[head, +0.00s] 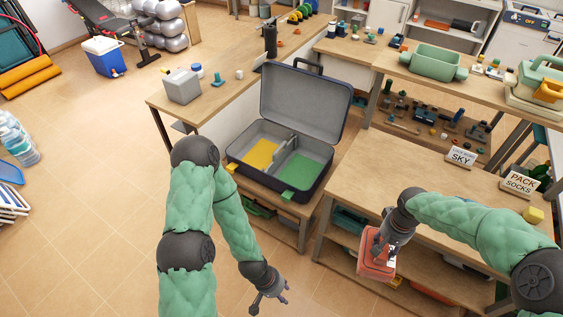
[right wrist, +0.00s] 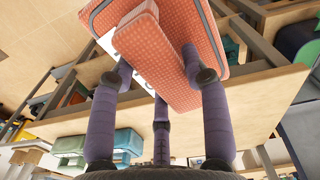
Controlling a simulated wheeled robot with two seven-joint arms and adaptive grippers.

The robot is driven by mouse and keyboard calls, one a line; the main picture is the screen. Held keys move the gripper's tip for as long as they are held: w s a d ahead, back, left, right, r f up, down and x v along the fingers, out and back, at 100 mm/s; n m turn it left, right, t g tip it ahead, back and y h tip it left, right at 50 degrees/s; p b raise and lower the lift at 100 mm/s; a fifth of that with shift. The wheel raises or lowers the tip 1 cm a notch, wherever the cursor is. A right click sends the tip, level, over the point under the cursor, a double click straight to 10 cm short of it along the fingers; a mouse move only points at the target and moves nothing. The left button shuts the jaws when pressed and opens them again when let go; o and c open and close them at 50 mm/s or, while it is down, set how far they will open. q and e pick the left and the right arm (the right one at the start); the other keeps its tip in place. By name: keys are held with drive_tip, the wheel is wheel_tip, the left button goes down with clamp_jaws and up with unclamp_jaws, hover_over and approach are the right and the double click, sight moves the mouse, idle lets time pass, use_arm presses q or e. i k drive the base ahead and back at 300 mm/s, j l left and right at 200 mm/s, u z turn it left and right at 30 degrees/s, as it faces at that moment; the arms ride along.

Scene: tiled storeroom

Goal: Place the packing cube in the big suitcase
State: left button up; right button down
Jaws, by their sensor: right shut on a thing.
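The packing cube (head: 377,258) is orange-red with a white label. My right gripper (head: 383,238) is shut on it and holds it in front of the right-hand table. In the right wrist view the fingers press on the cube (right wrist: 172,65), which has a textured fabric face. The big suitcase (head: 325,103) is dark grey and stands open with its lid up at the back. Its inside is split by a grey divider, with a yellow floor (head: 261,154) on the left and a green floor (head: 299,170) on the right. My left gripper (head: 268,298) is low at the front, empty, with fingers apart.
The right-hand table (head: 375,180) carries a "SKY" sign (head: 461,158), a "PACK SOCKS" sign (head: 522,183) and a yellow block (head: 533,215). A grey box (head: 182,86) stands on the bench left of the suitcase. The tiled floor at left centre is clear.

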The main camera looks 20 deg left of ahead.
sight(263, 162)
drive_tip(key=i+j+u, duration=0.15)
drive_tip(key=u, duration=0.3)
drive_tip(key=i+j+u, duration=0.15)
drive_tip(key=u, duration=0.25)
drive_tip(key=i+u, duration=0.2)
drive_tip(key=u, duration=0.25)
drive_tip(key=i+u, duration=0.15)
drive_tip(key=i, duration=0.5)
drive_tip(key=i+l+u, duration=0.15)
drive_tip(key=i, duration=0.45)
